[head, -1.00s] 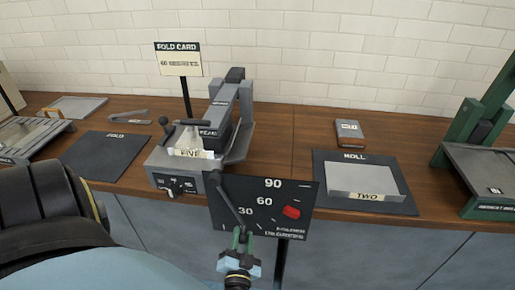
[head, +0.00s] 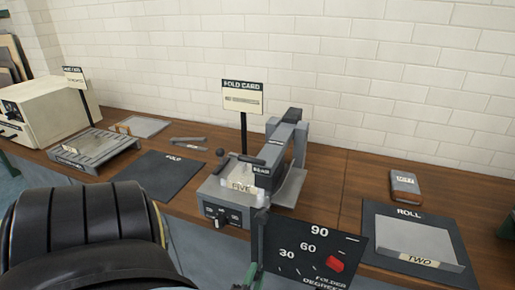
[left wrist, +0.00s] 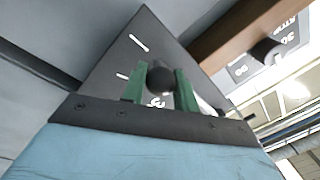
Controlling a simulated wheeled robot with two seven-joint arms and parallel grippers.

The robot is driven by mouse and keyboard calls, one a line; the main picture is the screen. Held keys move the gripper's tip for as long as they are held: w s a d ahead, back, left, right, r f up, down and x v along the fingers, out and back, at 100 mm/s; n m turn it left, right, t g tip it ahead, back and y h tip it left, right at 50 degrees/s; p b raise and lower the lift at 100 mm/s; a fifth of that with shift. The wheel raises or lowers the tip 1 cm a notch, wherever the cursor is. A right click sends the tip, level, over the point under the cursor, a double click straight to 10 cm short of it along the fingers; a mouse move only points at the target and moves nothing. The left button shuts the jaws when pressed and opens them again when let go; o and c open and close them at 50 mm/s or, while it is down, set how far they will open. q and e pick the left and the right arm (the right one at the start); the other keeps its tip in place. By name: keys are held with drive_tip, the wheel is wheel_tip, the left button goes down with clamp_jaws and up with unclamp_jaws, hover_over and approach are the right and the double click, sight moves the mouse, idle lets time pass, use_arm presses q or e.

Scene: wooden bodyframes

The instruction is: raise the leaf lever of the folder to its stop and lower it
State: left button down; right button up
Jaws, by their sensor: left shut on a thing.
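The folder (head: 228,203) is a grey bench machine with an upright clamp arm, and a sheet labelled FIVE (head: 242,187) sits in it. Its leaf lever (head: 257,237) is a dark bar hanging steeply down at the left edge of the black degree board (head: 309,249). The board shows 30, 60, 90 and a red marker (head: 335,264). My left gripper (head: 249,276) is at the bottom of the head view, partly cut off. In the left wrist view its green fingers (left wrist: 160,84) are shut on the lever's dark round knob (left wrist: 160,79). My right gripper is out of view.
A FOLD mat (head: 160,175) lies left of the folder. A ROLL mat (head: 398,217) with a TWO tray (head: 415,244) lies right, below a small grey block (head: 404,184). A FOLD CARD sign (head: 242,97) stands behind. The cream box (head: 50,105) is far left.

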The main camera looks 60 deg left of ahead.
use_arm(q)
drive_tip(key=shift+s+a, duration=0.2)
drive_tip(key=shift+a, duration=0.05)
drive_tip(key=c, duration=1.1)
unclamp_jaws()
drive_tip(key=shift+d, duration=0.1)
drive_tip(key=shift+d, duration=0.1)
drive_tip(key=v, duration=1.3)
